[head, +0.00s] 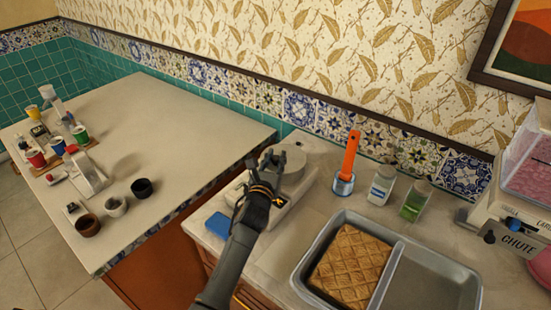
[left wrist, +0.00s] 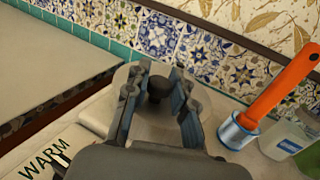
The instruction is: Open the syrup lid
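The syrup warmer (head: 283,213) is a pale box on the counter, with the word WARM visible in the left wrist view (left wrist: 45,162). Its round grey lid (head: 296,163) sits on top, partly hidden by my left gripper. My left gripper (head: 272,160) is over the lid. In the left wrist view, the lid's dark knob (left wrist: 159,88) shows between the two spread fingers (left wrist: 157,85), with gaps on both sides. I cannot tell how far the fingertips reach down around the knob. My right gripper is in neither view.
An orange-handled tool (head: 350,155) stands in a metal cup right of the warmer, beside a white bottle (head: 381,186) and a green one (head: 414,203). A grey tray (head: 393,268) holds a waffle slab (head: 350,265). A blue block (head: 219,224) lies left.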

